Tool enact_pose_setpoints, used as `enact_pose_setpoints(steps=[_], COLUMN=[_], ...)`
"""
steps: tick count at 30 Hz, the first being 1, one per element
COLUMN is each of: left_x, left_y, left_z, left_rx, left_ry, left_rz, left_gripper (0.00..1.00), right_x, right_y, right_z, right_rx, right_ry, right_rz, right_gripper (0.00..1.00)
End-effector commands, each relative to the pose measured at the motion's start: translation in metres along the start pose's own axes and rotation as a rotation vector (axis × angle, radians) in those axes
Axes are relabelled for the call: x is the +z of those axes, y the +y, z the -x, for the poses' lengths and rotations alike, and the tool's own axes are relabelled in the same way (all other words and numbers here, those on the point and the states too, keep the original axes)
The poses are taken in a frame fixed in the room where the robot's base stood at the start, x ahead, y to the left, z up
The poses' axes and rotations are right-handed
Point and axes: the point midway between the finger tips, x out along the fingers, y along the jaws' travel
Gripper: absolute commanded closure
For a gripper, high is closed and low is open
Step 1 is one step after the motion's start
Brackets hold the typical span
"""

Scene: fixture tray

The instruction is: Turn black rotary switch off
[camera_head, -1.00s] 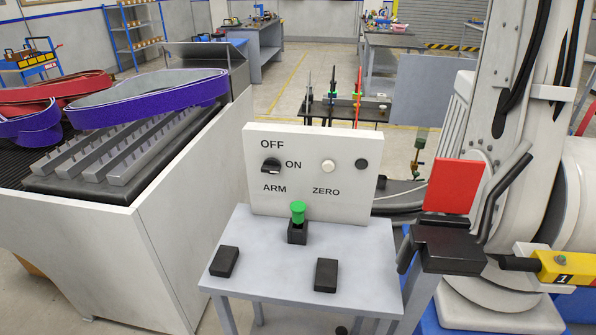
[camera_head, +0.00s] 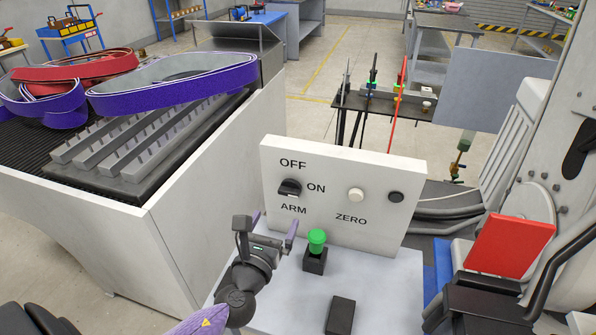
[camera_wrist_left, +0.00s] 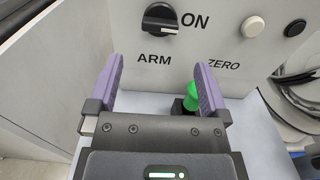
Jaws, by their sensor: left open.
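The black rotary switch (camera_head: 290,187) is on the upright white panel (camera_head: 380,160), between the words OFF above, ON to its right and ARM below. Its bar lies roughly sideways, level with ON. In the left wrist view the switch (camera_wrist_left: 160,18) is at the top, ahead of and between the finger lines. My left gripper (camera_head: 275,222) is open and empty, with purple fingers just in front of and below the switch, apart from it. The open fingers (camera_wrist_left: 158,63) also show in the left wrist view. My right gripper is out of view.
A green button (camera_head: 317,240) on a black base stands close to the right finger. A white button (camera_head: 356,195) and a dark one (camera_head: 395,197) are on the panel. A black block (camera_head: 340,315) lies on the grey table. A large white bin (camera_head: 190,225) stands left.

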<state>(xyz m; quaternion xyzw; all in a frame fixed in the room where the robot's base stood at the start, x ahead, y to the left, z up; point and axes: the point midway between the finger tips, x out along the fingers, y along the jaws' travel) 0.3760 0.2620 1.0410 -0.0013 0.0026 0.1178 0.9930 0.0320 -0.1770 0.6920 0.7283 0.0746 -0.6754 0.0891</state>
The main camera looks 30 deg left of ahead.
Motion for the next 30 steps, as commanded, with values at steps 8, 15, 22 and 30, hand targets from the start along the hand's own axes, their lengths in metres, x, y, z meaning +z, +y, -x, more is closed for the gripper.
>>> enact_pose_setpoints(steps=[8,15,22,30], left_x=[0.001,-0.001,0.001,0.001], left_y=[0.000,0.000,0.000,0.000], left_z=[-0.048,-0.090,-0.100,-0.099], left_rx=[0.000,0.000,0.000,0.000], left_ry=[-0.007,-0.003,-0.002,-0.001], left_rz=[-0.004,-0.003,-0.002,-0.002], left_gripper=[0.00,0.00,0.00,0.25], right_x=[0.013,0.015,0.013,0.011], right_y=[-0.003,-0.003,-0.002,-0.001], right_z=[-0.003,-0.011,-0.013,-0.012], right_rx=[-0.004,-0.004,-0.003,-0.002], right_ry=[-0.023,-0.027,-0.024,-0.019], right_rz=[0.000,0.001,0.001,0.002], right_gripper=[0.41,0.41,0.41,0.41])
